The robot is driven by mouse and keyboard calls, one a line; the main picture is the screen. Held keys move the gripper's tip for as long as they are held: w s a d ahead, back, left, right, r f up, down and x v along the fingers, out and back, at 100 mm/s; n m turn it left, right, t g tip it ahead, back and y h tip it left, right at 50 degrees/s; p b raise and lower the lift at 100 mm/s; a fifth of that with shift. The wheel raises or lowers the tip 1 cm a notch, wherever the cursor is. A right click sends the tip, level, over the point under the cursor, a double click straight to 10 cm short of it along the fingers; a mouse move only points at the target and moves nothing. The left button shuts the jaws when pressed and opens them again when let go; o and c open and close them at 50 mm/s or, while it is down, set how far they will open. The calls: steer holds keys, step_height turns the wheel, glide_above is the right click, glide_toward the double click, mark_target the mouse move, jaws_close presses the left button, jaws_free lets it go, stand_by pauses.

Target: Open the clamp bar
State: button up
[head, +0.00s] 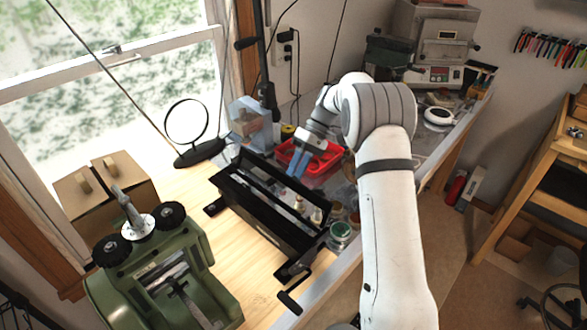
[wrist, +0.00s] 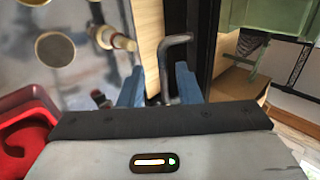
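A long black bending brake (head: 262,208) stands on the wooden bench, its clamp bar running along its length. A black part of it (wrist: 208,40) shows upright in the wrist view. A bent grey metal handle (wrist: 176,40) stands beside it there. My gripper (head: 297,164) is over the brake's far end. In the wrist view my gripper (wrist: 160,87) is open, with its two blue fingers on either side of the handle's lower part. Gaps seem to show beside the handle; I cannot tell whether a finger touches it. In the head view I cannot make out the handle.
A red tray (head: 323,157) lies close behind my gripper. A green machine (head: 165,275) stands at the front left, and a round mirror (head: 187,122) at the back. Small jars (head: 341,233) stand right of the brake. The bench between brake and green machine is clear.

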steer(key=b+v, duration=0.1)
steer(key=v, duration=0.6)
steer(key=shift+w+d+r, duration=0.15)
steer(key=shift+w+r, duration=0.05)
steer(key=shift+r, duration=0.1)
steer(key=shift+c, duration=0.5)
